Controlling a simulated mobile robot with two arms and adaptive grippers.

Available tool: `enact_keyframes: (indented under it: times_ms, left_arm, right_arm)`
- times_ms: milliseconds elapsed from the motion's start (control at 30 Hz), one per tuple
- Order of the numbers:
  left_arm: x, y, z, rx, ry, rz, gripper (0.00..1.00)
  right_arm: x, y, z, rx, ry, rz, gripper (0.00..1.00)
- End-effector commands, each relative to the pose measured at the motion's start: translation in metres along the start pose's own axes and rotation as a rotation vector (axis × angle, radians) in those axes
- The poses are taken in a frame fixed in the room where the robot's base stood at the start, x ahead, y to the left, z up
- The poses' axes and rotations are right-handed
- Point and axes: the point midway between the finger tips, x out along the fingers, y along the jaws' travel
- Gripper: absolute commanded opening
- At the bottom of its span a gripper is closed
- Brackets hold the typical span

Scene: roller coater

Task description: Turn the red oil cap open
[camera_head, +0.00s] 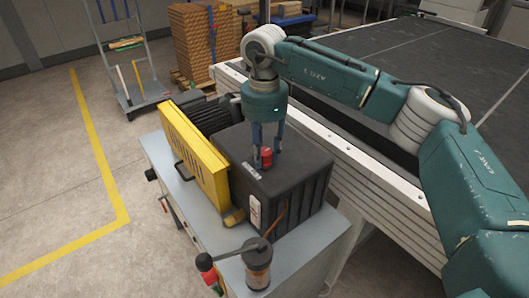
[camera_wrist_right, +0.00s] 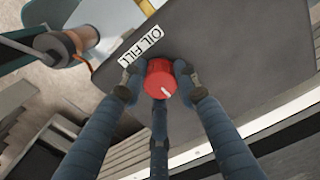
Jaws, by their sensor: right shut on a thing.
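The red oil cap (camera_head: 266,156) sits on top of the dark grey gearbox housing (camera_head: 300,180). In the right wrist view the cap (camera_wrist_right: 160,78) is round and red with a white mark near its edge. A white "OIL FILL" label (camera_wrist_right: 141,46) lies beside it on the housing. My right gripper (camera_head: 265,152) comes down from above, and its dark blue fingers (camera_wrist_right: 160,84) are shut around the cap, touching it from the sides. The fingers hide part of the cap in the head view. My left gripper is not in view.
A yellow guard (camera_head: 193,155) with a black handle stands left of the housing. A cylindrical canister (camera_head: 257,265) and a red-handled part (camera_head: 207,265) are at the front. A large machine bed (camera_head: 440,75) lies to the right. The floor (camera_head: 50,160) at left is clear.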

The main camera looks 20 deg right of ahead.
Motion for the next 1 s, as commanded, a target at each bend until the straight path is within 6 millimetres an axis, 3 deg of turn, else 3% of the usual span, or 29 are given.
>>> enact_keyframes:
  times_ms: [733,767,800,833,1000]
  left_arm:
    - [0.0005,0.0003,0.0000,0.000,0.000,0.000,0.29]
    - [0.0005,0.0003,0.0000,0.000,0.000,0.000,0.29]
    - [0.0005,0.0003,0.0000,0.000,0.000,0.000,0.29]
    - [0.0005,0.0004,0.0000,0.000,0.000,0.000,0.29]
    - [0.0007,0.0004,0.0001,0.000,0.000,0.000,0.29]
  right_arm:
    - [-0.0037,-0.0025,-0.0007,-0.080,0.000,-0.010,0.04]
    - [-0.0037,-0.0025,-0.0007,-0.080,0.000,-0.010,0.36]
    - [-0.0036,-0.0025,-0.0007,-0.080,0.000,-0.010,0.44]
    - [-0.0034,-0.0024,-0.0007,-0.080,0.000,-0.010,0.49]
    - [-0.0019,-0.0013,-0.0004,-0.081,0.000,-0.005,0.49]
